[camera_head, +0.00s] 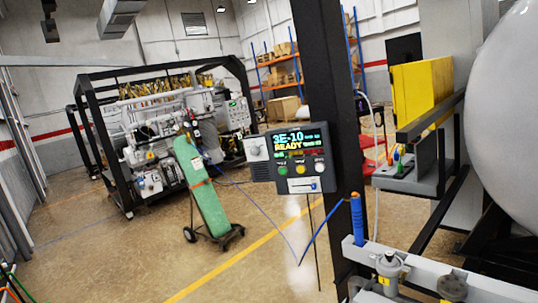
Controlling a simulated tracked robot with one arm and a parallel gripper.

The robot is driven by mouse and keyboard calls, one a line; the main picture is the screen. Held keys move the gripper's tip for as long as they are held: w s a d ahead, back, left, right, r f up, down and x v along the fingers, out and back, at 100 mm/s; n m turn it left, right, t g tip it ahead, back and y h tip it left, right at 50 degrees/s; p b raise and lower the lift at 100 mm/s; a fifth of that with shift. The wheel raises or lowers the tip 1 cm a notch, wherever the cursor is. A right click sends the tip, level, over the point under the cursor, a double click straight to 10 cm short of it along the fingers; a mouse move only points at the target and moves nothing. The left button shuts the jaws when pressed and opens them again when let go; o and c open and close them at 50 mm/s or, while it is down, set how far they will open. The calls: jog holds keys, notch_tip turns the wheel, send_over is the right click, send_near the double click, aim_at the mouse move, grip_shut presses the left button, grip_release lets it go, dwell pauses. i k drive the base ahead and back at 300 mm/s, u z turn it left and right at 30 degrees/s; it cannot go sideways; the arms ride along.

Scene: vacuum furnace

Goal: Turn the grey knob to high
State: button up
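A dark control box (294,157) is fixed to a black upright post near the middle of the view. Its screen (300,141) reads "3E-10" and "READY". Under the screen are a green, a yellow and a white button, with a small slider-like part (303,187) below them. A small pale grey unit (256,149) on the box's left side carries a small round shape that looks like the grey knob; its setting is too small to read. My gripper is not in view, and nothing touches the box.
A green gas cylinder on a wheeled cart (206,193) stands left of the box. A black-framed machine (160,130) is behind it. A large grey vessel (507,130), a yellow block (420,88) and valve fittings (388,270) crowd the right. Open floor lies at lower left.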

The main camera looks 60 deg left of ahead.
aim_at(254, 150)
jog(key=u, duration=1.75)
jog(key=i, duration=0.85)
jog(key=z, duration=0.15)
